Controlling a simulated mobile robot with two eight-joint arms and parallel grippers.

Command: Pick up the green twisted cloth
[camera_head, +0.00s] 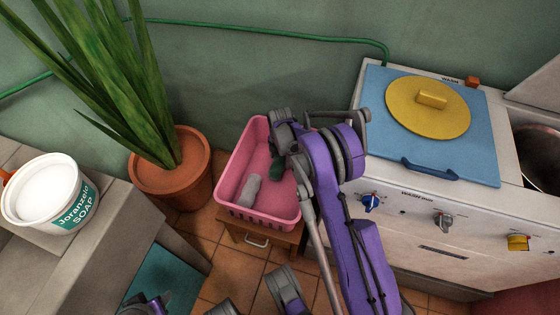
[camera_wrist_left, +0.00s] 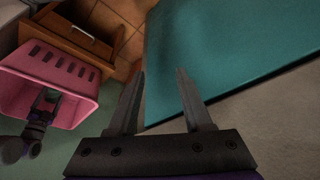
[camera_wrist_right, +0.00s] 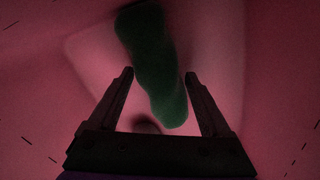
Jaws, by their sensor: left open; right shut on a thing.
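The green twisted cloth (camera_head: 277,171) is in the pink basket (camera_head: 229,166), partly covered by my right arm in the head view. In the right wrist view the cloth (camera_wrist_right: 155,65) runs lengthwise between the fingers of my right gripper (camera_wrist_right: 160,74), which is shut on it inside the basket. A grey twisted cloth (camera_head: 250,190) lies beside it in the basket. My left gripper (camera_wrist_left: 161,71) is open and empty, beside the teal surface and away from the basket (camera_wrist_left: 45,72).
A soap tub (camera_head: 50,190) stands on the grey ledge. A teal panel (camera_head: 170,280) lies at the lower left.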

